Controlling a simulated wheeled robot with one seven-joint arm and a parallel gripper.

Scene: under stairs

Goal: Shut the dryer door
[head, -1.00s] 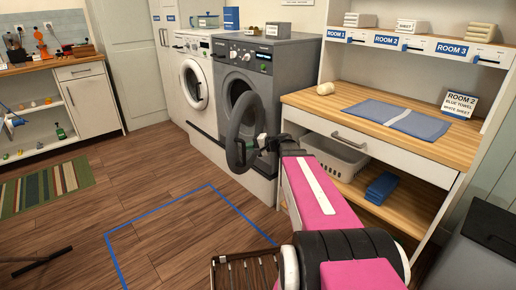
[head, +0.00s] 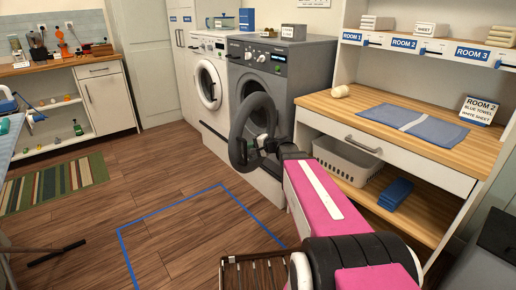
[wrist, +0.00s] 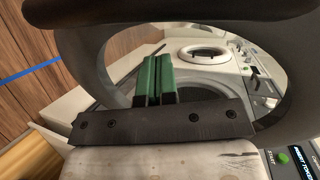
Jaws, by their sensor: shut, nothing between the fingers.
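The grey dryer (head: 306,85) stands right of a white washer (head: 213,50). Its round dark door (head: 238,130) is open and stands out from the front as a ring, seen at a slant. My gripper (head: 262,144) is shut and empty at the door's right side in the head view. In the wrist view my green fingers (wrist: 155,80) are together and show inside the outline of the door ring (wrist: 170,12). The ring passes close to the camera at the top. I cannot tell whether the fingers touch the door.
A wooden counter (head: 445,128) with a folded blue towel stands right of the dryer, with a grey basket (head: 345,160) on its lower shelf. A blue tape outline (head: 170,208) marks open floor at left. A slatted brown rack (head: 255,272) is at the bottom edge.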

